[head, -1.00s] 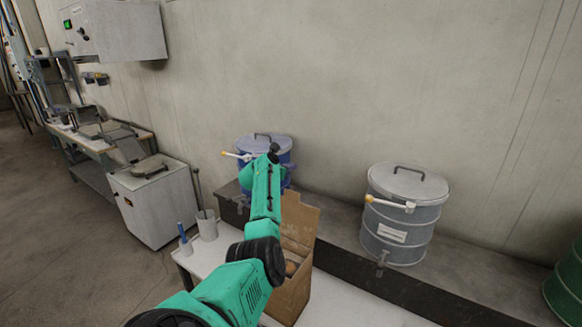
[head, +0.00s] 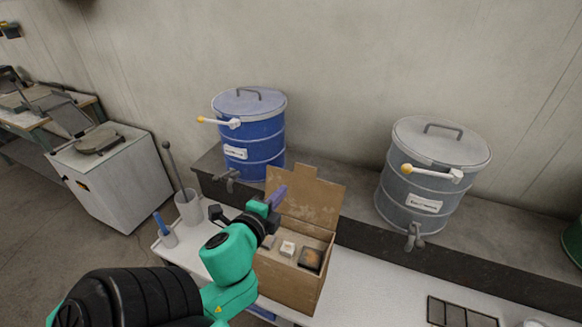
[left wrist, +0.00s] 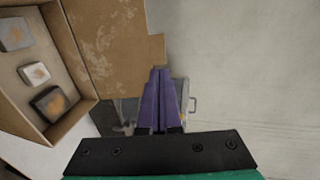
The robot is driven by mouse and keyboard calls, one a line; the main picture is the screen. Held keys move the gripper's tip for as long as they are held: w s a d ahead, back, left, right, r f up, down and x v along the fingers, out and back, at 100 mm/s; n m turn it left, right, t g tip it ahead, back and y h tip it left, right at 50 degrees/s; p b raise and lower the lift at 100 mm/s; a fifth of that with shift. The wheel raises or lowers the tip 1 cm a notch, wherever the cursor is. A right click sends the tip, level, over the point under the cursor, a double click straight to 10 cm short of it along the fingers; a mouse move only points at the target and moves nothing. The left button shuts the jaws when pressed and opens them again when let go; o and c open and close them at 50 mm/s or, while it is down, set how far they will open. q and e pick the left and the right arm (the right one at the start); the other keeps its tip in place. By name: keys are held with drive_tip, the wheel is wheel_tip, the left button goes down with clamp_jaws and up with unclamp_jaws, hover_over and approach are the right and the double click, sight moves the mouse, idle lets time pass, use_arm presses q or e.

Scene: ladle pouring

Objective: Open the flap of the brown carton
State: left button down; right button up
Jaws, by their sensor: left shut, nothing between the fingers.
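The brown carton (head: 287,283) stands on the white table, and its flap (head: 313,197) stands up at the back edge. Its inside shows, with several small blocks in it, among them a dark one (head: 311,259) and a pale one (head: 287,248). My left gripper (head: 276,197) has purple fingers, is shut and empty, and is in front of the flap's left part in the head view. In the left wrist view the flap (left wrist: 112,45) lies left of the shut fingers (left wrist: 160,95); I cannot tell whether they touch it. My right gripper is not in view.
A blue drum (head: 252,135) and a grey drum (head: 425,180), each with a lever and a tap, stand on the dark ledge behind the table. A dark tray (head: 460,313) lies at right.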

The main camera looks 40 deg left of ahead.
use_arm(q)
drive_tip(key=b, duration=0.6)
approach(306, 169)
drive_tip(key=b+x, duration=0.2)
drive_tip(key=x, duration=0.1)
drive_tip(key=b+x, duration=0.2)
drive_tip(key=shift+w+a+r, duration=0.1)
drive_tip(key=shift+w, duration=0.35)
drive_tip(key=shift+w+a+f, duration=0.25)
drive_tip(key=shift+w, duration=0.2)
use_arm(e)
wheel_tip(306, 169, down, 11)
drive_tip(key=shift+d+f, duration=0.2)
